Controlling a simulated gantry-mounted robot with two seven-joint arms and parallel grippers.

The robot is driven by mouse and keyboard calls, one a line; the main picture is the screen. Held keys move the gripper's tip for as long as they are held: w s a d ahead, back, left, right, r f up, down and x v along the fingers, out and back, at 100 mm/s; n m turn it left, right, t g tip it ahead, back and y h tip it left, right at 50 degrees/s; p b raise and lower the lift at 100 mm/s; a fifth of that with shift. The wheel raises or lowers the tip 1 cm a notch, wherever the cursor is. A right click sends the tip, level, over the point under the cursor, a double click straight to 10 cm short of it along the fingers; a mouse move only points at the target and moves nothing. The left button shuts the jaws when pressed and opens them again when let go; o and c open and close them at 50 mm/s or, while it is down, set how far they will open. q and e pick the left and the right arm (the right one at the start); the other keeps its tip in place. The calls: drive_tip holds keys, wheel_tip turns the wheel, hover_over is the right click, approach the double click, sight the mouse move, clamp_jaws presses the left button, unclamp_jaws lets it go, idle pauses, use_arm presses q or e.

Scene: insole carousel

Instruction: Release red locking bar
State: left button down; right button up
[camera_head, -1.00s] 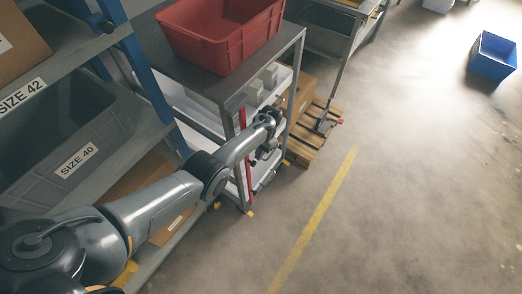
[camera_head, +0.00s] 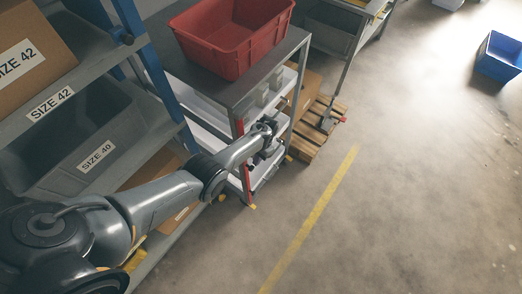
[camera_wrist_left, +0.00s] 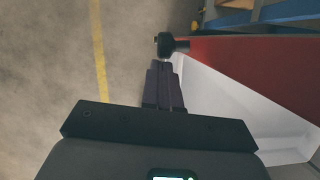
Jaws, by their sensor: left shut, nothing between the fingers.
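The red locking bar (camera_head: 245,180) runs upright along the front of the grey metal cart (camera_head: 230,97), left of my left gripper. In the left wrist view a broad red surface (camera_wrist_left: 255,65), seemingly the bar up close, carries a black round knob (camera_wrist_left: 165,44) on its end. My left gripper (camera_head: 267,154) is at the cart's open front. In the wrist view its fingers (camera_wrist_left: 165,66) are together and empty, their tips close to the knob. I cannot tell whether they touch it. My right gripper is not in view.
A red bin (camera_head: 235,62) stands on the cart's top, with white trays (camera_head: 262,110) on the shelves below. A shelf rack with a grey SIZE 40 bin (camera_head: 75,172) is at left. A wooden pallet (camera_head: 317,135) lies behind the cart. Open floor with a yellow line (camera_head: 310,220) is at right.

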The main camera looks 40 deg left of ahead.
use_arm(q)
drive_tip(key=shift+s, duration=0.25)
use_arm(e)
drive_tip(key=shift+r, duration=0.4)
use_arm(q)
drive_tip(key=p+v, duration=1.4)
drive_tip(key=v, duration=0.6)
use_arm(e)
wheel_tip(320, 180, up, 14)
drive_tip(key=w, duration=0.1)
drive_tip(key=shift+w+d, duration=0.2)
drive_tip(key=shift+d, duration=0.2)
